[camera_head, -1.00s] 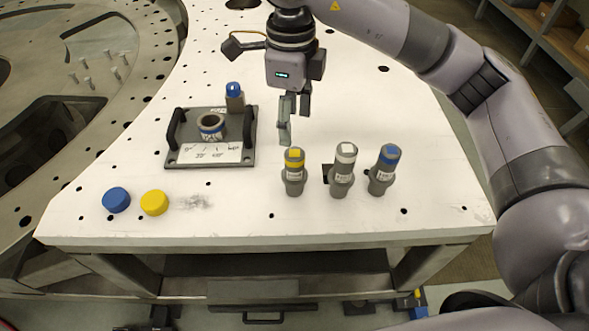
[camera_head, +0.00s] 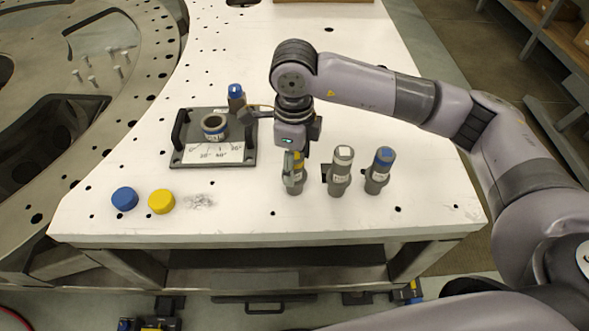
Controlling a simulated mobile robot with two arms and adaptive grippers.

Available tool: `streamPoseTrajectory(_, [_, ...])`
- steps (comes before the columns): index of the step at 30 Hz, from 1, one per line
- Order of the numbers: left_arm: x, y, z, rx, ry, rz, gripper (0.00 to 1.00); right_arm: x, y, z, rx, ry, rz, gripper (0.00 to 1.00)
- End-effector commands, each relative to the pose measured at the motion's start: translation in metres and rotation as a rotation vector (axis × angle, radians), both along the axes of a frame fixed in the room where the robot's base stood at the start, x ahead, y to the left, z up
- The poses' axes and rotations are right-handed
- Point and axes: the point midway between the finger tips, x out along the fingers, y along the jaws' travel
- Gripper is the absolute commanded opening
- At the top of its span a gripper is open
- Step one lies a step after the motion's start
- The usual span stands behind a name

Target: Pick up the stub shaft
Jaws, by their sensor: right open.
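Three grey stub shafts stand upright in a row on the white table: one with a yellow top (camera_head: 297,186), one with a white top (camera_head: 340,172) and one with a blue top (camera_head: 379,172). My right gripper (camera_head: 293,178) points down at the yellow-topped shaft, its open fingers around or just in front of the upper part. It partly hides that shaft, and I cannot tell whether the fingers touch it. My left gripper is not in view.
A dark plate with two black handles, a ring socket and a printed scale (camera_head: 214,155) lies left of the gripper. A small blue-topped part (camera_head: 236,97) stands behind it. A blue cap (camera_head: 124,199) and a yellow cap (camera_head: 161,201) lie front left. The table's front right is clear.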

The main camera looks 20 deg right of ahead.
Motion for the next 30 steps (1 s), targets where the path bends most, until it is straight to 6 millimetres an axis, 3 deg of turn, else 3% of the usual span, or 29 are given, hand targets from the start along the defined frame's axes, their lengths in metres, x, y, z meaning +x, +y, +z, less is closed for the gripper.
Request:
streamPoseTrajectory(5, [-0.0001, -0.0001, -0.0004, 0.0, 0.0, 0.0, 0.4, 0.0001, -0.0001, 0.0, 0.0, 0.0, -0.001, 0.49])
streamPoseTrajectory(27, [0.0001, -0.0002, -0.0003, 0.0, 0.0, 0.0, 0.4, 0.0002, 0.0002, 0.0005, 0.001, -0.001, -0.001, 0.0])
streamPoseTrajectory(30, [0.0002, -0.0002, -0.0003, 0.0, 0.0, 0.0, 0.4, 0.0002, 0.0002, 0.0005, 0.001, -0.001, -0.001, 0.0])
